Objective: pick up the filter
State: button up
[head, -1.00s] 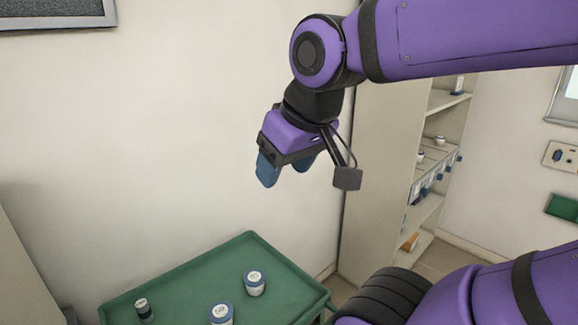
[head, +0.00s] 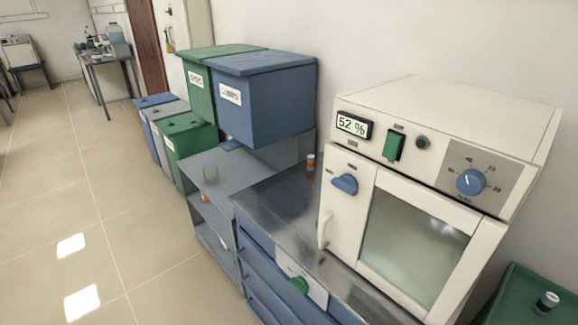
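I cannot make out anything that is clearly a filter in this view. A small upright container with an orange-red part (head: 311,164) stands on the metal-topped blue cabinet (head: 275,205), beside the furnace. A small dark vial with a pale cap (head: 547,302) stands on the green cart (head: 507,290) at the lower right, which is mostly cut off. My gripper and arm are not in view.
A cream furnace (head: 440,190) with its door shut and a "52 %" display fills the right. Blue (head: 262,105) and green (head: 203,95) lidded bins stand behind the shelf unit (head: 215,210). The tiled floor (head: 90,230) at left is clear.

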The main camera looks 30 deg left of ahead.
aim_at(311, 161)
jog(key=k+j+u, duration=0.1)
jog(key=j+u, duration=0.2)
jog(key=u, duration=0.2)
jog(key=j+u, duration=0.3)
jog(key=u, duration=0.2)
jog(key=i+j+z, duration=0.1)
jog(key=j+z, duration=0.15)
jog(key=j, duration=0.2)
jog(key=j+z, duration=0.25)
jog(key=j, duration=0.2)
jog(key=i+j+z, duration=0.15)
jog(key=j, duration=0.2)
jog(key=i+j+z, duration=0.1)
jog(key=i+j, duration=0.15)
jog(key=j, duration=0.15)
jog(key=i+j+z, duration=0.15)
jog(key=j, duration=0.25)
jog(key=i+j+z, duration=0.1)
jog(key=j, duration=0.3)
jog(key=i+j+z, duration=0.15)
jog(key=j, duration=0.3)
jog(key=i+j+z, duration=0.1)
jog(key=j, duration=0.35)
jog(key=i+j+z, duration=0.15)
jog(key=j, duration=0.3)
jog(key=i+j+z, duration=0.1)
jog(key=j, duration=0.35)
